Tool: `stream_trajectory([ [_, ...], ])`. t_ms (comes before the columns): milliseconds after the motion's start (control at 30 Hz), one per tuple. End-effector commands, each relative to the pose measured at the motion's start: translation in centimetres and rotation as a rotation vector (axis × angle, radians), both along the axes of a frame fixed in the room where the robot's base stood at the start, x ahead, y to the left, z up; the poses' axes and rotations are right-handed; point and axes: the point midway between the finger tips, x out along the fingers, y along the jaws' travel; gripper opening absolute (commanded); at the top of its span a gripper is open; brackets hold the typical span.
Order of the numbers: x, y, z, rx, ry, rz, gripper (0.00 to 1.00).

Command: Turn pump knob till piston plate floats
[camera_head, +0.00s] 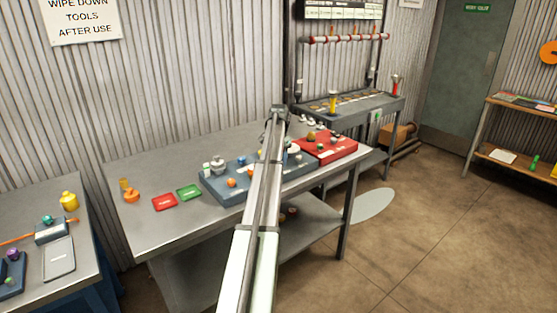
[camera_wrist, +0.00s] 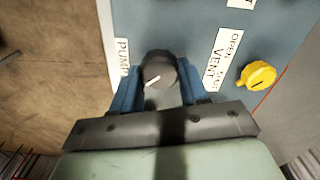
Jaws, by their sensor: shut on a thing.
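In the wrist view, the pump knob (camera_wrist: 160,68) is dark and round with a white pointer line aimed toward the lower left. It sits on a blue-grey panel (camera_wrist: 185,22) beside a white label reading PUMP. My gripper (camera_wrist: 158,84) has its two blue fingers on either side of the knob, shut on it. In the head view my arm reaches away over the table, and the knob cannot be made out there. I cannot make out the piston plate in either view.
A yellow knob (camera_wrist: 258,75) sits right of the pump knob, by a label reading VENT. In the head view, a blue tray (camera_head: 222,192) and a red tray (camera_head: 345,150) with small items lie on the grey table (camera_head: 140,225). The table's left front is clear.

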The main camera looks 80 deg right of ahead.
Motion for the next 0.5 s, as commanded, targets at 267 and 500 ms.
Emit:
stream_trajectory([
  [267,-0.04,-0.03,0.02,-0.001,0.000,-0.221,0.14],
  [500,-0.08,-0.01,0.03,-0.002,0.000,-0.347,0.14],
])
